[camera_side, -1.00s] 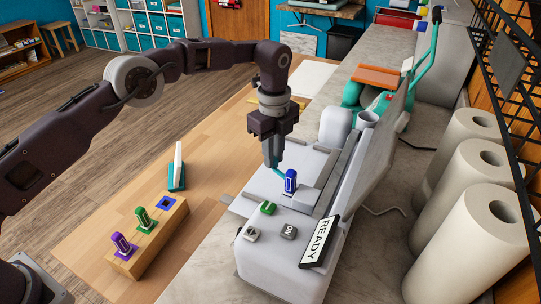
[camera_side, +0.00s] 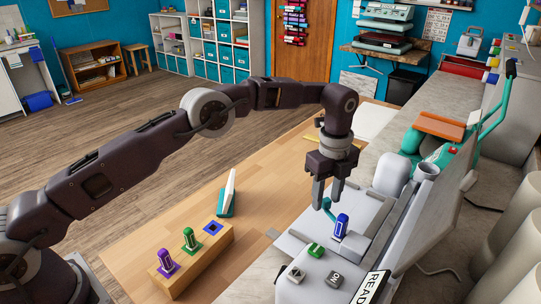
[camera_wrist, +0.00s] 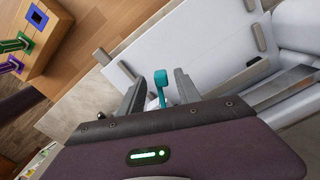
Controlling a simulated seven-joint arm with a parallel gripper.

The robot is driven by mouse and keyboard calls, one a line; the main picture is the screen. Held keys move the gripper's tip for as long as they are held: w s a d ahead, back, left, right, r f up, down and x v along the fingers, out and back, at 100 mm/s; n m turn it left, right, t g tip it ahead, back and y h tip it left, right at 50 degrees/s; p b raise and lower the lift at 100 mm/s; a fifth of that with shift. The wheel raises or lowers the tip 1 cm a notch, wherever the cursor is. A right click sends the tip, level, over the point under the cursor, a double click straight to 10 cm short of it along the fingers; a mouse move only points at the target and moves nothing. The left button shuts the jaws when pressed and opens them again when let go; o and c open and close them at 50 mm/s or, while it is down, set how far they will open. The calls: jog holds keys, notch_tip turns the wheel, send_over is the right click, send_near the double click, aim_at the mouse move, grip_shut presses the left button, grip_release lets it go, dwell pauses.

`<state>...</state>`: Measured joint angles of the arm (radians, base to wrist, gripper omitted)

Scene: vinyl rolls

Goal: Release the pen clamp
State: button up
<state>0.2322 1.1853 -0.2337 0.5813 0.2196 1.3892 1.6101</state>
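The teal pen clamp lever (camera_side: 327,206) stands on the grey-white cutting machine (camera_side: 384,236), just beside an upright blue pen (camera_side: 341,226). My gripper (camera_side: 328,197) points down over the lever with its two fingers apart. In the wrist view the lever (camera_wrist: 160,80) shows between the spread fingers of my gripper (camera_wrist: 158,86), with a visible gap on each side. I cannot tell how far down the fingers reach along it. The blue pen is hidden in the wrist view.
A wooden block (camera_side: 192,262) holds a purple pen (camera_side: 166,262) and a green pen (camera_side: 190,240), beside an empty blue-marked slot (camera_side: 213,227). A teal-and-white tool (camera_side: 228,195) stands behind it. The machine has a green button (camera_side: 315,250). White rolls (camera_side: 508,235) stand at right.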

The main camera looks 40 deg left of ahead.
jog(key=shift+s+a+n, duration=0.2)
jog(key=shift+s+n, duration=0.15)
jog(key=shift+n, duration=0.25)
jog(key=s+d+r+n, duration=0.15)
jog(key=s+n, duration=0.25)
jog(key=n, duration=0.7)
jog(key=s+d+n, duration=0.3)
jog(key=s+n, duration=0.1)
jog(key=n, duration=0.6)
jog(key=s+a+r, duration=0.2)
jog(key=a+r, duration=0.2)
jog(key=r, duration=0.8)
jog(key=s+a+r+t, duration=0.2)
jog(key=s+a+r, duration=0.6)
jog(key=s+a, duration=0.1)
jog(key=shift+s+r+t+h, duration=0.3)
jog(key=shift+s+r+t, duration=0.1)
jog(key=shift+s, duration=0.1)
jog(key=shift+a, duration=0.1)
